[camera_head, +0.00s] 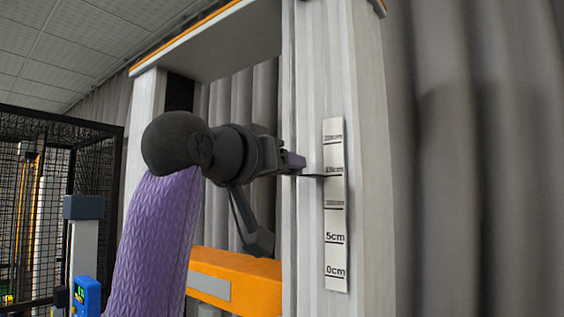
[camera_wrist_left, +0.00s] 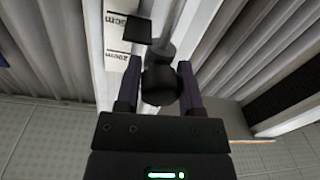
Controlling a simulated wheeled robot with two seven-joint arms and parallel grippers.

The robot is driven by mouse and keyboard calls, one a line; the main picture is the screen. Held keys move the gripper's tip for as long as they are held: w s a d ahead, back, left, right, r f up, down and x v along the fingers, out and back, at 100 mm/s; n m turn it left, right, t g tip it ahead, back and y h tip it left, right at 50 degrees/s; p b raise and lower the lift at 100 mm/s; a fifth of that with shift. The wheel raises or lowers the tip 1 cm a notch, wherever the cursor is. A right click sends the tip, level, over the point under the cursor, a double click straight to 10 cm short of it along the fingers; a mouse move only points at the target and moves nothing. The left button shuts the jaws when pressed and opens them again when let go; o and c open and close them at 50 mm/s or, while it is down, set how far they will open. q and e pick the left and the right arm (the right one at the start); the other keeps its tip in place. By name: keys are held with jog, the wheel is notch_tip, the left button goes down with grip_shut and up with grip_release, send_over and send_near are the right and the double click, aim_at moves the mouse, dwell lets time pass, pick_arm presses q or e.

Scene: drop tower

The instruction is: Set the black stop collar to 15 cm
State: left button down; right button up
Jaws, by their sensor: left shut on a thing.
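My left gripper (camera_head: 293,162) is at the front of the tower's right post, with only part of its purple finger showing. In the left wrist view, its two purple fingers (camera_wrist_left: 159,84) are on either side of a dark rounded knob (camera_wrist_left: 160,85), which I take as part of the black stop collar. A flat black plate (camera_wrist_left: 138,29) beyond the knob overlaps the white scale (camera_wrist_left: 117,32). In the head view, a thin black pointer edge (camera_head: 314,176) meets the scale (camera_head: 337,225) at about the 15cm line. The rest of the collar is hidden behind my gripper.
The white post (camera_head: 368,200) stands right of my arm, with an orange crossbar (camera_head: 240,278) low down. A dark angled piece (camera_head: 252,225) hangs below my wrist. A black mesh cage (camera_head: 60,150) and a blue device (camera_head: 86,295) are at left.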

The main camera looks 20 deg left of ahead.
pick_arm(q)
jog(key=shift+r, duration=0.1)
jog(key=shift+c, duration=1.1)
grip_release()
jog(key=shift+s+a, duration=0.1)
jog(key=shift+s, duration=0.1)
jog(key=b+v, duration=0.5)
jog(key=v, duration=0.4)
jog(key=shift+s, duration=0.3)
jog(key=shift+a, duration=0.1)
